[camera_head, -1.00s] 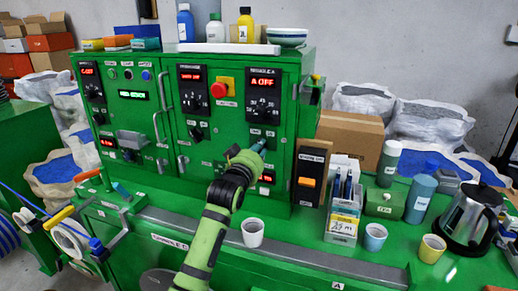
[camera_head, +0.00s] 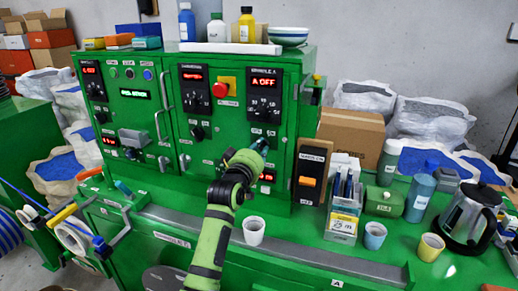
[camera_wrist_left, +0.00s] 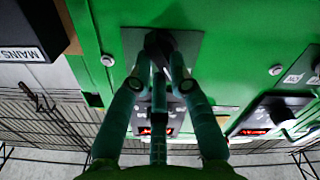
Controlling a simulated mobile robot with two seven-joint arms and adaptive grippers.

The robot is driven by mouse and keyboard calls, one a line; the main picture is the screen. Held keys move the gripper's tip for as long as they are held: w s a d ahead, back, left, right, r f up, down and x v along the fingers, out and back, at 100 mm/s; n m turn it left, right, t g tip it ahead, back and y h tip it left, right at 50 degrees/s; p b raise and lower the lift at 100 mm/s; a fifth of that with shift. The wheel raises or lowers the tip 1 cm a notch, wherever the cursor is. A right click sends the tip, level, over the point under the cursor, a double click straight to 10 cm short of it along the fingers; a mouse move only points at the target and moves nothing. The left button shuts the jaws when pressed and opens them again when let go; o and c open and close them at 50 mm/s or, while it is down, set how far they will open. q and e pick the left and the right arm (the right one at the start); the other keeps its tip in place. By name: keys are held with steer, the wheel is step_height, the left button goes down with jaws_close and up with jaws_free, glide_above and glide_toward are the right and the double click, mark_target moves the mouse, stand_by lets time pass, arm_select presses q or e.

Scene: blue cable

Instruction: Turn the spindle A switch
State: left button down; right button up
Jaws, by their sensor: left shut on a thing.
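The green control cabinet (camera_head: 225,150) carries the Spindle A panel (camera_head: 264,95), whose red display (camera_head: 263,83) reads A OFF. My left gripper (camera_head: 261,146) reaches the cabinet front below that panel and covers what is behind it. In the left wrist view its fingers (camera_wrist_left: 160,72) are shut around a dark knob (camera_wrist_left: 158,42) on a grey square plate (camera_wrist_left: 190,42). The knob's pointer is too dark and covered to read. The knob is hidden in the head view. My right gripper is not in view.
A dark switch box with an orange button (camera_head: 308,181), a pen holder (camera_head: 344,212) and a kettle (camera_head: 470,215) stand to the right. A red emergency button (camera_head: 220,90) is up left.

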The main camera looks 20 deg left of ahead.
arm_select(q)
steer(key=c, duration=1.1)
jaws_free()
steer(key=shift+c, duration=0.2)
steer(key=shift+s, duration=0.1)
steer(key=s, duration=1.2)
steer(key=shift+a, duration=0.2)
steer(key=shift+w, duration=0.1)
